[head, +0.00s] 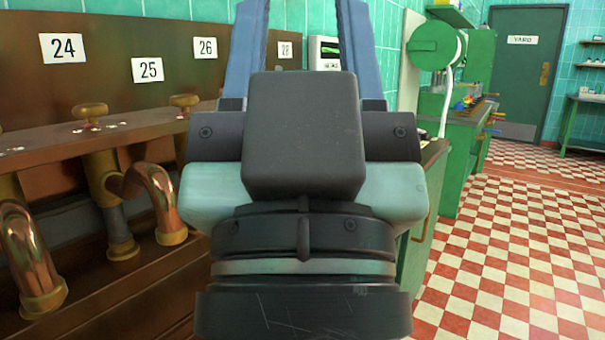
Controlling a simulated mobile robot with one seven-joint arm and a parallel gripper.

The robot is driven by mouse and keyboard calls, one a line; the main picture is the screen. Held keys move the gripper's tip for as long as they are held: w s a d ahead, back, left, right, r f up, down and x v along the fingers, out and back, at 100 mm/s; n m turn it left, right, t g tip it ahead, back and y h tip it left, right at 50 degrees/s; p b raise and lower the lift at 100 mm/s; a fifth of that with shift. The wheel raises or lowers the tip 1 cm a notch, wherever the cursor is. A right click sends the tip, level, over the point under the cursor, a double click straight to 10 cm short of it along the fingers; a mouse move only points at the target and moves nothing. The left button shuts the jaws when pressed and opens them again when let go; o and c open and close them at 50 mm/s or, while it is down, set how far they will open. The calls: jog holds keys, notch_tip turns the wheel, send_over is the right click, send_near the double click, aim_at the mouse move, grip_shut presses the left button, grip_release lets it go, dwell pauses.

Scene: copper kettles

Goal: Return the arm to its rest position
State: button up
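My gripper (302,20) fills the middle of the head view, raised close in front of the camera and pointing up and away. Its two blue fingers stand well apart, with the teal wall and part of a brown panel showing between them. Nothing shows between the fingers, but their tips reach the top edge of the picture and may be cut off. The dark wrist and pale housing hide what lies straight behind them.
At left, a brown panel (103,68) with number plates stands above copper pipes (155,203) and brass knobs. Green machinery (437,50) and a green cabinet (463,160) stand right of centre. Red-and-white checkered floor (520,250) lies open at right, with a green door (524,75) behind.

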notch_tip(320, 180, up, 33)
jog(key=p, duration=3)
